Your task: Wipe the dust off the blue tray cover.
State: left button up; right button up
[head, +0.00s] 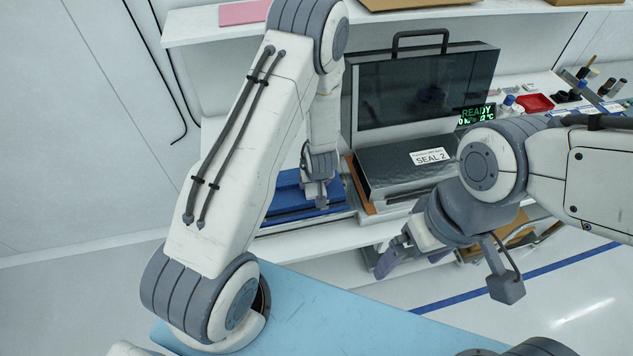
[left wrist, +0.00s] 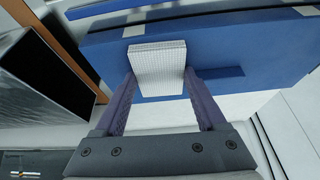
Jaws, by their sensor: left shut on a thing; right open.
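The blue tray cover (head: 283,205) lies on the white bench left of the test handler, partly hidden by my left arm. It fills the upper part of the left wrist view (left wrist: 265,60). My left gripper (head: 319,190) is over the cover, pointing down. In the left wrist view, its two purple fingers are shut on a white, finely textured wiping pad (left wrist: 157,68). The pad is at the cover's surface; I cannot tell whether it touches. Dark patches beside the pad may be shadow; I cannot make out dust. My right gripper (head: 388,262) is open, in front of the bench.
The test handler (head: 415,90), with a handle and a READY display (head: 477,113), stands right of the cover. Its dark box labelled SEAL 2 (head: 431,156) sits close beside the cover. A red tray (head: 535,103) and small bottles are at the right. A shelf (head: 190,25) overhangs behind.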

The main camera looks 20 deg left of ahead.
pick_arm(q)
jog(key=shift+s, duration=0.15)
jog(key=o, duration=0.9)
jog(key=shift+r+p, duration=0.3)
jog(key=shift+p, duration=0.15)
jog(key=c, duration=1.1)
jog(key=shift+r, duration=0.15)
jog(key=shift+f, duration=0.2)
